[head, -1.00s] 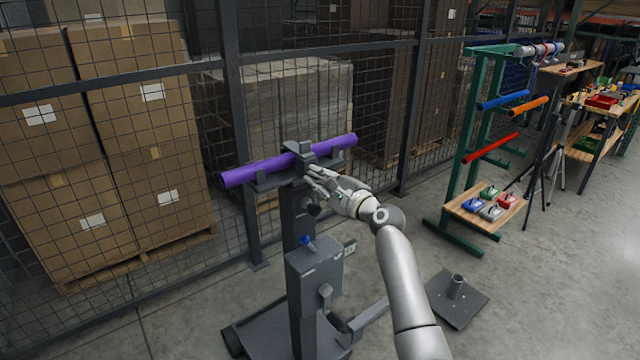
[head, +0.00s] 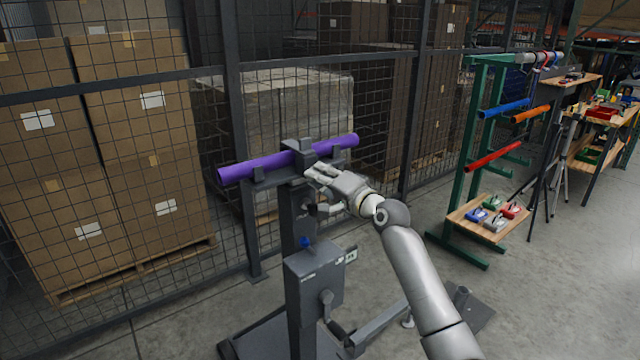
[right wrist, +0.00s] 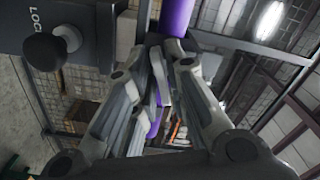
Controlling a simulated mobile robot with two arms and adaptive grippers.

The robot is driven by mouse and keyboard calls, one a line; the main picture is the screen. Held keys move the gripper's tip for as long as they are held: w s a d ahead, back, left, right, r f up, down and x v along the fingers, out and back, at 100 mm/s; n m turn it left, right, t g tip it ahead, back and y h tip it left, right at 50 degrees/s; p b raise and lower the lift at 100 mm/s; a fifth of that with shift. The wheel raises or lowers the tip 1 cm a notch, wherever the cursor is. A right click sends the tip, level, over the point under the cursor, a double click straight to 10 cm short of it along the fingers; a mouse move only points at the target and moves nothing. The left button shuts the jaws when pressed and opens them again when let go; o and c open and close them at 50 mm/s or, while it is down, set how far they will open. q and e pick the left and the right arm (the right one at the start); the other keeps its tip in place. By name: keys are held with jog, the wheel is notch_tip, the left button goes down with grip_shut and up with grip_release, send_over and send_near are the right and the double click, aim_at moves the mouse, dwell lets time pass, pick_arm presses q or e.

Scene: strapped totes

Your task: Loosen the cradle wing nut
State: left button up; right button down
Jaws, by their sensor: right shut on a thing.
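A purple tube (head: 245,168) lies in the cradle (head: 262,181) on top of a grey stand (head: 312,272), under a dark clamp block (head: 298,146). My right gripper (head: 314,181) is at the cradle's front, just below the tube and clamp. Its fingers (right wrist: 157,85) are shut close together on a small part that they almost wholly cover, at the cradle wing nut's place. The tube also shows beyond the fingertips in the right wrist view (right wrist: 177,16). A black knob (right wrist: 44,51) on a grey plate with partly cut-off lettering is left of the fingers. My left gripper is out of view.
A mesh fence (head: 390,100) stands close behind the stand, with stacked cartons (head: 130,110) beyond. A green rack (head: 480,150) with coloured tubes is at the right. Open floor (head: 560,290) extends to the right.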

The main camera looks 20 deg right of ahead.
jog(key=shift+w+d+f+n+p, duration=0.15)
jog(key=shift+n+p, duration=0.15)
jog(key=shift+n, duration=3.95)
jog(key=shift+s+d+n+p, duration=0.1)
jog(key=shift+n+p, duration=0.15)
jog(key=shift+n, duration=4.05)
jog(key=shift+w+d+f+n+p, duration=0.15)
jog(key=shift+n+p, duration=0.15)
jog(key=shift+n, duration=3.95)
jog(key=c, duration=1.7)
grip_release()
jog(key=shift+o, duration=0.5)
jog(key=shift+r, duration=0.15)
